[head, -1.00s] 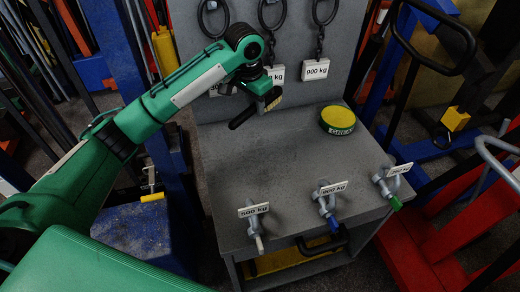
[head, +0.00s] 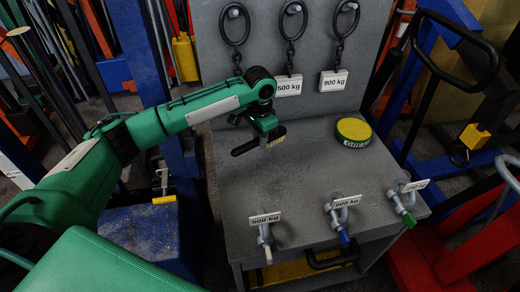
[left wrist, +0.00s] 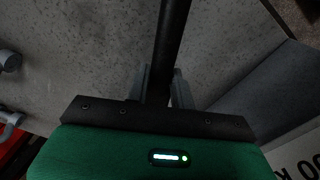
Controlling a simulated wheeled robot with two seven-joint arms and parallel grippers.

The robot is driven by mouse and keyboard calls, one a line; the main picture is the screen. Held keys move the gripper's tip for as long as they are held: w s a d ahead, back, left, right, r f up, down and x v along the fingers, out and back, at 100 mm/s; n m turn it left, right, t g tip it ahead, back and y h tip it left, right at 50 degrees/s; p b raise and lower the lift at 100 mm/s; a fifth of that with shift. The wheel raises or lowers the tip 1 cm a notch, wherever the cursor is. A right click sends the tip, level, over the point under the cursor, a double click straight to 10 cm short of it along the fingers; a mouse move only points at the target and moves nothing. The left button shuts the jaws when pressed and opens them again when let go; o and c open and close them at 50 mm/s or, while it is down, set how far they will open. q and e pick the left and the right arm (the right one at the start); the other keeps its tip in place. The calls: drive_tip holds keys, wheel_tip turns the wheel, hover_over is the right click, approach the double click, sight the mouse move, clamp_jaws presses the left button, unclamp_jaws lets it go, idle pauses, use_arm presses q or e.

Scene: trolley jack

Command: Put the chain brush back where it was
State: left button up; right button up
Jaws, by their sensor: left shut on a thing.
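The chain brush (head: 245,147) has a dark handle and a pale yellow bristle patch at its right end. My left gripper (head: 261,135) is shut on it, above the back left part of the grey bench top (head: 290,180). In the left wrist view the dark handle (left wrist: 172,35) runs up between the two grey fingers (left wrist: 161,88), with grey speckled surface behind it. The bristles are not seen there. I cannot tell how far the brush is above the bench. My right gripper is not in view.
A green tin with a yellow lid (head: 353,132) stands at the bench's back right. Tagged shackles (head: 341,220) line the front edge. Chains (head: 291,40) with weight tags hang on the upright back panel. The middle of the bench top is clear.

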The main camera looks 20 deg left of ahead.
use_arm(q)
drive_tip(key=shift+f, duration=1.1)
wheel_tip(320, 180, down, 4)
drive_tip(key=shift+r+p, duration=0.15)
drive_tip(key=shift+p, duration=0.15)
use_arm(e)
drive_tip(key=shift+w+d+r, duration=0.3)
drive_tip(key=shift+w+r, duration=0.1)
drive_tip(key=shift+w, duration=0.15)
use_arm(q)
drive_tip(key=o, duration=0.9)
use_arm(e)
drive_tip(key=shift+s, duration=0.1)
